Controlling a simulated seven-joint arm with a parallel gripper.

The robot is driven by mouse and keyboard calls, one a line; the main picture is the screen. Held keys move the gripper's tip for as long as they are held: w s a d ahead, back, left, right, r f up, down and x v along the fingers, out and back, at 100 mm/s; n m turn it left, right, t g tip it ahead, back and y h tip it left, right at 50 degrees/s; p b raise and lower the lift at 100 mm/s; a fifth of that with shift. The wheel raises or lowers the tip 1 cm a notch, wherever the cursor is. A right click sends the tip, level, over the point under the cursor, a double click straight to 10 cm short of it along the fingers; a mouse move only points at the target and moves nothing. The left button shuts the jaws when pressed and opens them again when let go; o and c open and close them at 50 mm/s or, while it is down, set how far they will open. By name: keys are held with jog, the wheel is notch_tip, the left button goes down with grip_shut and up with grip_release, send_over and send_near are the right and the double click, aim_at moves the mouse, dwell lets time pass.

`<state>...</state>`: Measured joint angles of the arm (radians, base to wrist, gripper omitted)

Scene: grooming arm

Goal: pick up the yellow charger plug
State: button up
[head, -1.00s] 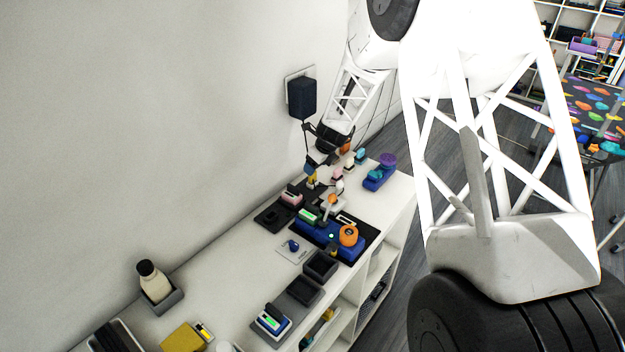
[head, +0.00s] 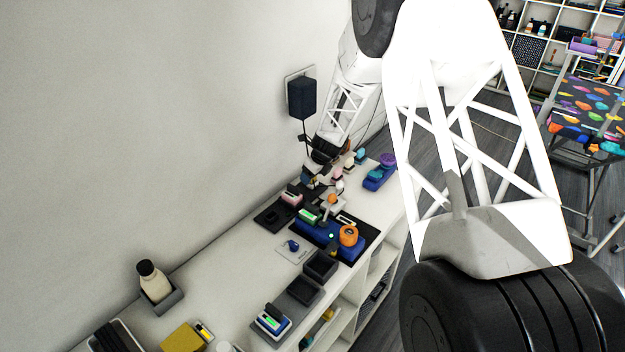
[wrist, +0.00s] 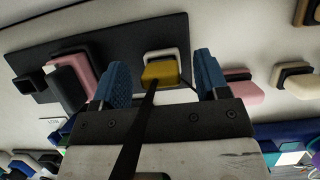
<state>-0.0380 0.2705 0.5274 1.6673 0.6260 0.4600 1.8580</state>
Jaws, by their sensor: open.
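The yellow charger plug (wrist: 158,74) sits in a pale-rimmed holder on a dark panel in the wrist view. A black cable runs from it toward the bottom of that view. My gripper (wrist: 160,64) is open, with one blue ribbed finger on each side of the plug. Gaps show between the plug and both fingers, so I see no grip on it. In the head view my gripper (head: 309,175) is low over the far part of the white counter. There the plug is too small and covered to make out.
A pink block (wrist: 84,76) stands close left of my gripper, and another pink piece (wrist: 240,88) lies to the right. The head view shows a blue tray with an orange roll (head: 348,235), dark boxes (head: 320,265) and a wall adapter (head: 302,97) above the counter.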

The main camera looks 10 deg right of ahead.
dwell(0.5)
jog(key=c, duration=1)
jog(key=shift+r, duration=0.65)
notch_tip(320, 180, up, 6)
jog(key=shift+f, duration=0.15)
jog(key=w+d, duration=0.2)
jog(key=d, duration=0.6)
jog(key=w+d, duration=0.3)
jog(key=d, duration=0.6)
jog(key=shift+w, duration=0.15)
